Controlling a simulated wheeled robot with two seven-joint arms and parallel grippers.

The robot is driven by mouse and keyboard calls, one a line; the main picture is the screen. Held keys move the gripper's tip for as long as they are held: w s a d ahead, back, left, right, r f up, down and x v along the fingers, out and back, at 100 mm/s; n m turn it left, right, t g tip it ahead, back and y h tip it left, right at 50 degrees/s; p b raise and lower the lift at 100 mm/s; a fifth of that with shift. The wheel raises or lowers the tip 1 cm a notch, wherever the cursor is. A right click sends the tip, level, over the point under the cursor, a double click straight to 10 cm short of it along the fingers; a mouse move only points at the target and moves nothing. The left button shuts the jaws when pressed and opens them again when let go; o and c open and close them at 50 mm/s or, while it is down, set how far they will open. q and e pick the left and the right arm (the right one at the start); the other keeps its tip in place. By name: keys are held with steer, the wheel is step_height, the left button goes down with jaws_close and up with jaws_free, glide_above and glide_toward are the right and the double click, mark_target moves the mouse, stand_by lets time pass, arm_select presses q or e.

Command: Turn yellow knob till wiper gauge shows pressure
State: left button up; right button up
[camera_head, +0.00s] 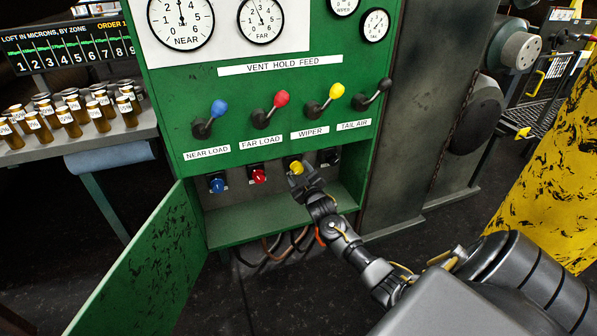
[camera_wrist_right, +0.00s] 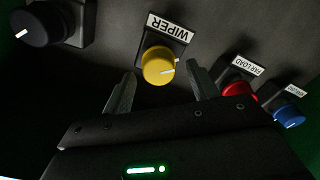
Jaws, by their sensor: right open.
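The yellow knob (camera_head: 296,167) sits in the lower recess of the green cabinet, between the red and black knobs. In the right wrist view the yellow knob (camera_wrist_right: 159,66) has a white pointer line and a WIPER label above it. My right gripper (camera_head: 303,174) is at the yellow knob. In the wrist view its open fingers (camera_wrist_right: 158,88) stand one on either side of the knob, with gaps to it. The wiper gauge (camera_head: 344,3) is at the top edge of the head view, mostly cut off; its needle cannot be read. My left gripper is not in view.
A red knob (camera_head: 258,176) and a blue knob (camera_head: 217,184) are to the left, and a black knob (camera_head: 330,156) to the right. Coloured levers, such as the yellow lever (camera_head: 327,97), stick out above. An open green door (camera_head: 145,262) hangs at the left.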

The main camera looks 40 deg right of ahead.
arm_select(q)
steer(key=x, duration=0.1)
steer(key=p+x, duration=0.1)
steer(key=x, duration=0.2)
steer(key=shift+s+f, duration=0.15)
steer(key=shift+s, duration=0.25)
arm_select(e)
steer(key=v, duration=0.9)
steer(key=shift+s, duration=0.3)
steer(key=shift+a, duration=0.1)
